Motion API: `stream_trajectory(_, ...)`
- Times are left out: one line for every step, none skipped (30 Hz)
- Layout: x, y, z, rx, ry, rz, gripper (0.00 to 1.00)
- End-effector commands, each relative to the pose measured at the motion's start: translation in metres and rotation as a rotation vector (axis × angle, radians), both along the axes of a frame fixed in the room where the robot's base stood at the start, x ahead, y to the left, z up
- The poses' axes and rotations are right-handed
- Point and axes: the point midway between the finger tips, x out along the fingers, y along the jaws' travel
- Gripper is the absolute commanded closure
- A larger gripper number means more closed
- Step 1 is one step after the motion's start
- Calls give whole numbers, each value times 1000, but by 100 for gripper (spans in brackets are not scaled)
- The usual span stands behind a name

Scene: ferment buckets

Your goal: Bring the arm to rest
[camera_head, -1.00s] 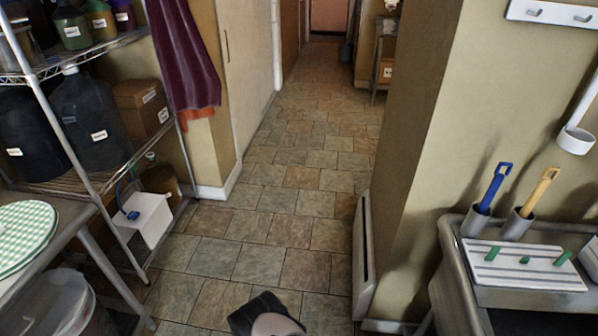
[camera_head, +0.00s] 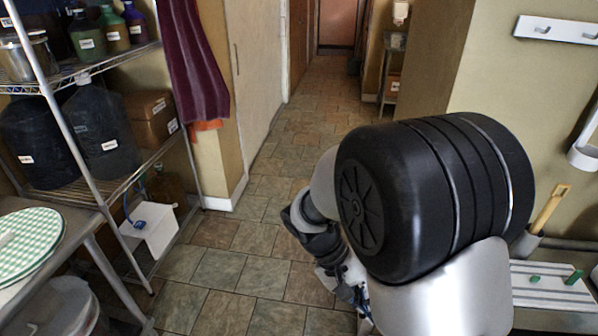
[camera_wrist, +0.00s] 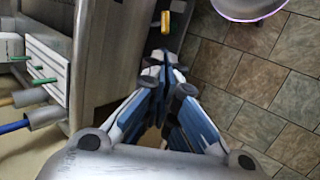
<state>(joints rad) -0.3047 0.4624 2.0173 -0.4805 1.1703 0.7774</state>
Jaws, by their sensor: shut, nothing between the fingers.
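My arm, with a large black joint and a pale grey link, fills the right-centre of the head view. My gripper (camera_head: 352,290) shows only in part there, low behind the black joint, above the tiled floor. In the wrist view my gripper (camera_wrist: 166,62) has its blue and grey fingers drawn together at the tips. It is shut and empty.
At right, a metal sink unit carries a white rack (camera_head: 545,290) with green pegs. The tiled corridor (camera_head: 290,135) is clear.

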Motion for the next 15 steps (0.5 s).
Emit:
stream_trajectory(-5,-2,17,45,-29,-3,100)
stream_trajectory(-8,-3,25,72,-42,-2,100)
stream_trajectory(-14,-4,36,108,-59,1,100)
stream_trajectory(-18,-4,44,133,-73,5,100)
stream_trajectory(-21,-5,51,159,-90,9,100)
stream_trajectory(-27,-5,61,191,-110,16,100)
stream_trajectory(-32,-6,67,216,-126,21,100)
stream_trajectory(-36,-6,74,240,-145,28,100)
stream_trajectory(-42,-6,82,270,-169,38,100)
stream_trajectory(-47,-7,89,292,-189,44,100)
stream_trajectory(-51,-7,94,313,-208,52,100)
stream_trajectory(-58,-7,102,341,-236,65,100)
stream_trajectory(-62,-7,107,360,-257,74,100)
stream_trajectory(-67,-7,111,379,-279,83,100)
stream_trajectory(-74,-6,118,402,-309,97,100)
